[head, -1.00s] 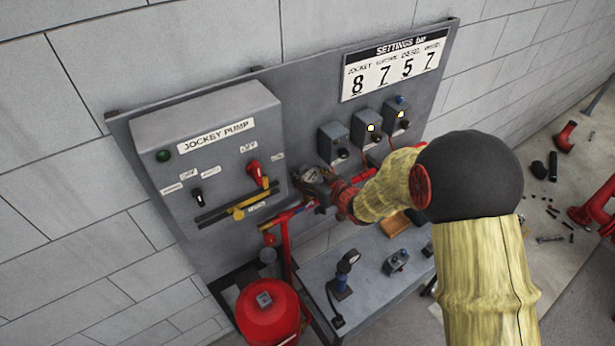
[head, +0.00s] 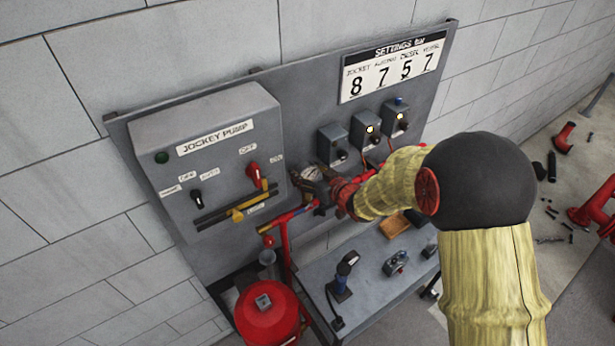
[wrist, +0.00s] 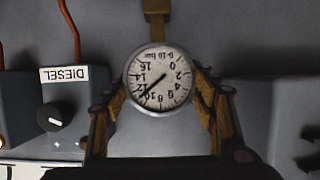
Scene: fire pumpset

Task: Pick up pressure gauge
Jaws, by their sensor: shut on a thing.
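The pressure gauge (wrist: 158,78) has a round white dial marked 0-16 bar and shows upside down in the wrist view. A brass stem (wrist: 157,22) runs up from it in that picture. My gripper (wrist: 160,100) has one finger on each side of the gauge and is shut on it. In the head view the gauge (head: 310,173) is a small pale disc in front of the grey panel, right of the jockey pump box. My gripper (head: 325,183) reaches it from the right and hides part of it. I cannot tell whether the stem is still joined to the pipe.
The jockey pump box (head: 212,165) is close on the left. Small grey switch boxes (head: 364,131) are on the right, one labelled DIESEL in the wrist view (wrist: 60,110). A red pipe (head: 284,235) and a bench (head: 370,290) with small parts lie below.

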